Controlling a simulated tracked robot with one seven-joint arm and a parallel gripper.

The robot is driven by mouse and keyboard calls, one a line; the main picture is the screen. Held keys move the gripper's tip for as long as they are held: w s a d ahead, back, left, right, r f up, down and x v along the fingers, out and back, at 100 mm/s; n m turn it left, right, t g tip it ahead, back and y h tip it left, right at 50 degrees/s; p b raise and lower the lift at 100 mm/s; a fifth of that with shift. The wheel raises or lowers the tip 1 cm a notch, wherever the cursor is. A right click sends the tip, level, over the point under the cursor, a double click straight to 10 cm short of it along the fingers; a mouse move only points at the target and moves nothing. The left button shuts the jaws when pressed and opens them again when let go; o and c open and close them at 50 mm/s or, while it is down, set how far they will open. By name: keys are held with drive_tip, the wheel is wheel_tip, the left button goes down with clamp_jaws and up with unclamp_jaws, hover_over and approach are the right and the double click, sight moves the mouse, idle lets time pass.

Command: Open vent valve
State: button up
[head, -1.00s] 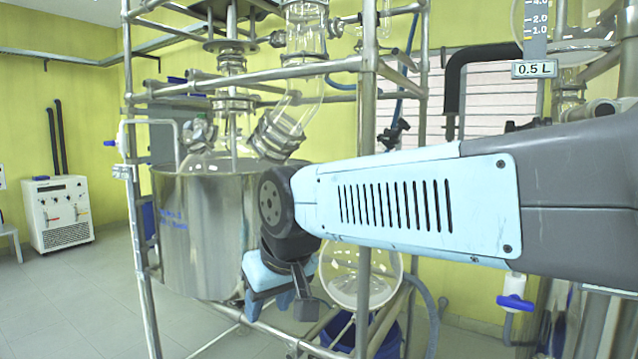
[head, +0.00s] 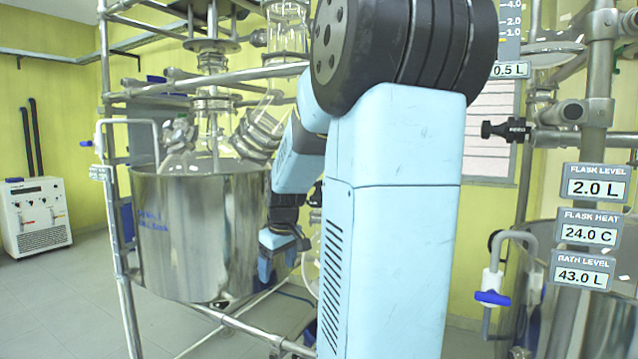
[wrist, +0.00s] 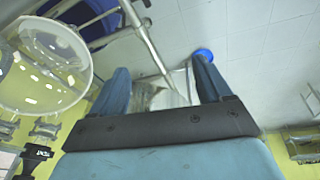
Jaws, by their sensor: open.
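In the head view my gripper (head: 278,262) hangs low in front of the right side of the steel vessel, partly behind my arm. In the wrist view my gripper (wrist: 162,75) has its two blue fingers spread, with nothing held between them. A black valve knob (wrist: 33,155) shows at the lower left of the wrist view, with small lettering that seems to read VENT. It lies to the side of the gripper and apart from it. In the head view a black knob (head: 505,129) sits on the frame right of my arm; its label is too small to read.
The steel vessel (head: 195,235) stands inside a metal pipe frame. A round glass flask (wrist: 42,70) is left of the fingers in the wrist view, above a blue bucket (wrist: 92,12). A blue-handled valve (head: 492,298) is at right. Open floor (head: 50,300) lies at left.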

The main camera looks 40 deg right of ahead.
sight(318, 183)
drive_tip(key=w+d+f+n+g+h, duration=0.1)
drive_tip(key=w+d+f+h, duration=0.15)
drive_tip(key=d, duration=0.45)
drive_tip(key=w+d+f+n+g+h, duration=0.1)
drive_tip(key=w+d+f+n, duration=0.15)
drive_tip(key=d, duration=0.55)
drive_tip(key=w+d+f+n+g+h, duration=0.1)
drive_tip(key=w+d+h, duration=0.1)
drive_tip(key=w+d, duration=0.35)
drive_tip(key=w+d+r+n+g+h, duration=0.25)
drive_tip(key=d+r+h, duration=0.35)
drive_tip(key=d, duration=0.4)
drive_tip(key=w+a+r+n+t+h, duration=0.1)
drive_tip(key=w+a+r+n+h, duration=0.2)
drive_tip(key=w+r+n, duration=0.3)
drive_tip(key=w+a+r+n+t+h, duration=0.2)
drive_tip(key=w+a+r+n+h, duration=0.1)
drive_tip(key=w+r, duration=0.5)
drive_tip(key=d, duration=0.9)
drive_tip(key=w+d+f, duration=0.1)
drive_tip(key=d, duration=0.4)
